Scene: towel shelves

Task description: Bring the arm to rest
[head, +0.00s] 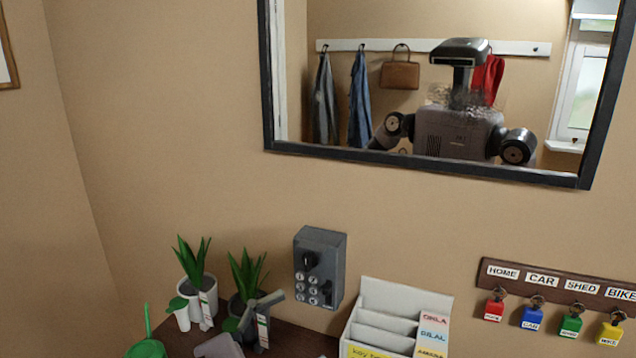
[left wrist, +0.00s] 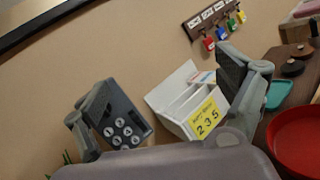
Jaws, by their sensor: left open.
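My left gripper (left wrist: 168,88) is open and empty in the left wrist view. One of its fingers overlaps the grey keypad lockbox (left wrist: 122,118); the other stands in front of the right side of the white letter rack (left wrist: 172,92). I cannot tell from this view whether either finger touches anything. In the head view, grey parts of this gripper show low at the left, in front of the potted plants and below left of the lockbox (head: 320,268). The rest of the left arm is out of frame. My right gripper is not in view.
Two potted plants (head: 195,265) and a green watering can (head: 147,348) stand at the left. A key rack (head: 560,282) with colored tags hangs at the right, below a mirror (head: 430,168). A red bowl (left wrist: 298,140) and teal dish (left wrist: 279,92) lie at the right in the wrist view.

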